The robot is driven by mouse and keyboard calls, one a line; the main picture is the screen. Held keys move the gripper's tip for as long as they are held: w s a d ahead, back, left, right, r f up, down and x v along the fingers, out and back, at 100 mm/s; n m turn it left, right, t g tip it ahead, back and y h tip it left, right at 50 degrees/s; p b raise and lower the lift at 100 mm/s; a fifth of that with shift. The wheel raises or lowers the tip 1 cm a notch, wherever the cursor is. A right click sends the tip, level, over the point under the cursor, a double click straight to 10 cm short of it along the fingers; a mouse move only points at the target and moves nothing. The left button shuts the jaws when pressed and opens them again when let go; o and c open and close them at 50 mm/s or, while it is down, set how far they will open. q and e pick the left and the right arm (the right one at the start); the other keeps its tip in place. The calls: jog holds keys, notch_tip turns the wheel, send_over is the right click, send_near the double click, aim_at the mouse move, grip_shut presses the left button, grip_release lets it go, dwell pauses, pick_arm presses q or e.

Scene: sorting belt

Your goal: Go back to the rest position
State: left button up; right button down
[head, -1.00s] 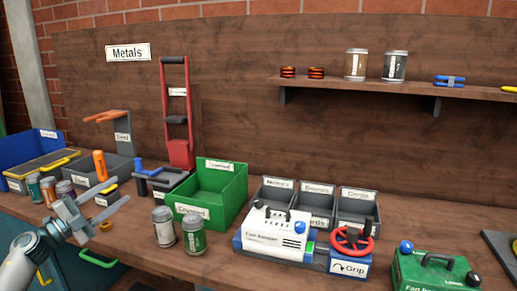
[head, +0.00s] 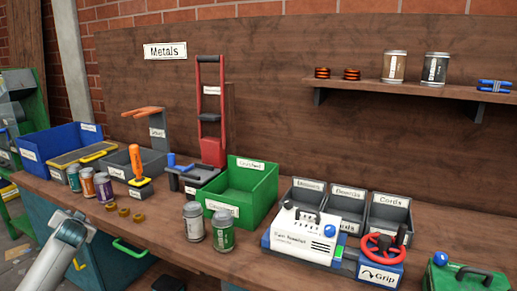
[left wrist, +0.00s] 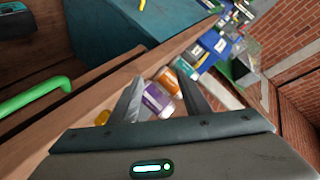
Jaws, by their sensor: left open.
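My left gripper (left wrist: 163,90) is open in the left wrist view. Its two fingers are spread with nothing held between them. A purple-labelled can (left wrist: 158,100) and an orange-labelled can (left wrist: 169,80) show beyond the fingers, apart from them as far as I can tell. In the head view my left arm comes in at the lower left, in front of the bench (head: 165,240). Its fingers cannot be made out there. My right gripper is in neither view.
Several brass rings (head: 123,212) lie on the bench near small cans (head: 104,187). Two more cans (head: 222,228) stand by a green bin (head: 262,190). A white device (head: 303,235) and red valve wheel (head: 384,250) sit to the right. A green handle (left wrist: 35,97) projects below the bench.

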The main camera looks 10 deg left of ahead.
pick_arm(q)
jog(key=s+d+f+m+g+h, duration=0.1)
jog(key=s+d+f+g+h, duration=0.1)
jog(key=s+d+f, duration=0.7)
jog(key=s+d+f+g+h, duration=0.15)
jog(key=s+d+f, duration=0.4)
jog(key=f, duration=0.75)
jog(key=s+d+f+m+g+h, duration=0.15)
jog(key=s+d+f, duration=0.25)
jog(key=d+f, duration=0.65)
jog(key=s+d+f+g+h, duration=0.15)
jog(key=s+d+f, duration=0.25)
jog(key=s+d, duration=0.5)
jog(key=s+d+f+h, duration=0.25)
jog(key=s+d, duration=0.45)
jog(key=s, duration=0.4)
jog(key=s+d+f+g+h, duration=0.1)
jog(key=s+d+f, duration=0.4)
jog(key=s+d, duration=0.4)
notch_tip(320, 180, down, 8)
jog(key=d+t+p, duration=0.1)
jog(key=t+p, duration=0.1)
jog(key=p, duration=0.6)
jog(key=shift+s, duration=0.45)
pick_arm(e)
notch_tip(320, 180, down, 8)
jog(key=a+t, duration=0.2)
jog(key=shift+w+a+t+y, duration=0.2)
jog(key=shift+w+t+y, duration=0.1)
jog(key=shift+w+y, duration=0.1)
